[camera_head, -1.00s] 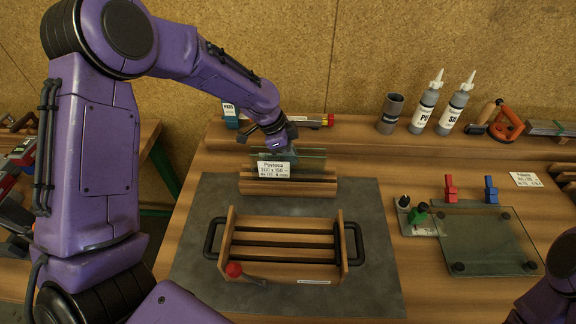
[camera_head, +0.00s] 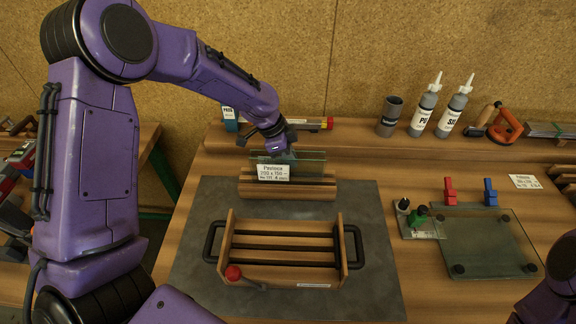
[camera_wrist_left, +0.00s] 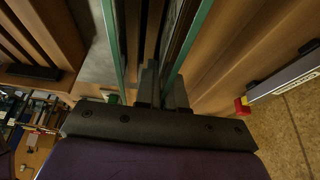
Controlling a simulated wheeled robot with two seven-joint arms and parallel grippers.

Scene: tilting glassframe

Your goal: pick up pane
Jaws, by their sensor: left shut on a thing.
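Glass panes (camera_head: 312,160) with green edges stand upright in a slotted wooden rack (camera_head: 318,187) at the back of the grey mat. A white label (camera_head: 273,172) shows at the front of the rack. My left gripper (camera_head: 276,150) reaches down at the top of the panes, behind the label. In the left wrist view its two fingers (camera_wrist_left: 164,90) are shut on one pane (camera_wrist_left: 188,40), seen edge-on. Another pane (camera_wrist_left: 113,45) stands to the left, apart from the fingers. The held pane's lower part is hidden in the rack. My right gripper is out of view.
A wooden frame with black handles (camera_head: 353,245) and a red knob (camera_head: 233,272) lies in front of the rack. A glass plate (camera_head: 490,245) lies at right, near red and blue clamps. Bottles (camera_head: 424,112) stand on the back shelf.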

